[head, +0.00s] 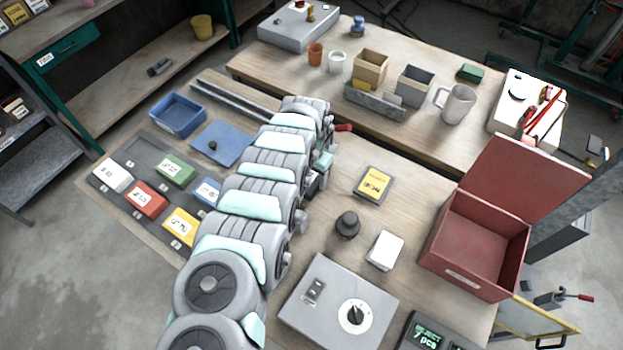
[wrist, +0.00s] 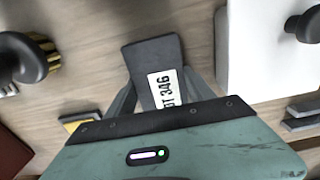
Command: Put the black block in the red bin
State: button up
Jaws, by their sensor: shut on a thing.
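In the wrist view my gripper (wrist: 160,92) is shut on a black block (wrist: 152,58) with a white label. The block sticks out beyond the fingers, above a wooden surface. In the head view my arm reaches over the near table, and the gripper end is mostly hidden behind the arm links; I cannot make out the block there. The red bin (head: 475,243) stands at the right end of the near table, its lid (head: 525,190) raised and its inside looking empty. My gripper is to the left of the bin, apart from it.
Between the arm and bin are a yellow-labelled box (head: 372,183), a black knobbed object (head: 347,224) and a white block (head: 385,250). A grey control box (head: 338,303) is in front. Coloured labelled blocks and a blue tray (head: 178,113) are on the left.

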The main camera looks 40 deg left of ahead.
grip_shut()
jog(key=shift+r, duration=0.1)
dwell(0.5)
